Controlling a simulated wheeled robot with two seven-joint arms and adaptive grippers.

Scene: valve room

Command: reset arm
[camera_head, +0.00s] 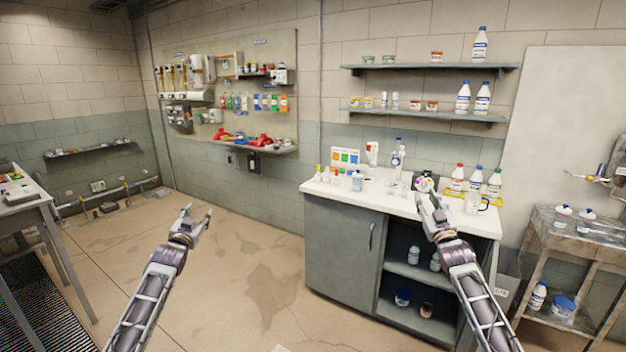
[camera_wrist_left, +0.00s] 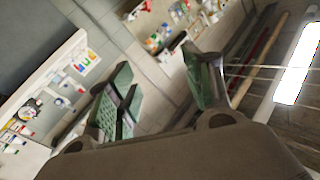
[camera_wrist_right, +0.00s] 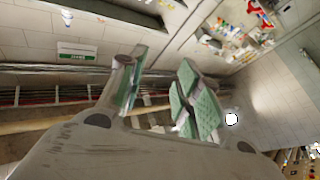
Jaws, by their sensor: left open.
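My left gripper (camera_head: 197,214) is raised over the bare floor left of the grey cabinet. Its green-padded fingers are spread with nothing between them in the left wrist view (camera_wrist_left: 165,78). My right gripper (camera_head: 428,200) is raised in front of the white counter (camera_head: 340,192), overlapping its right part in the head view. Its fingers stand apart and empty in the right wrist view (camera_wrist_right: 160,80). Both forearms point up and forward, well apart from each other. I cannot tell how far the right gripper is from the counter.
The counter carries bottles (camera_head: 475,178), beakers and a colour chart (camera_head: 345,156). A metal cart (camera_head: 570,240) stands at the right. A table (camera_head: 25,195) stands at the left. Wall shelves (camera_head: 430,68) hang above the counter. The floor (camera_head: 230,270) in the middle is clear.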

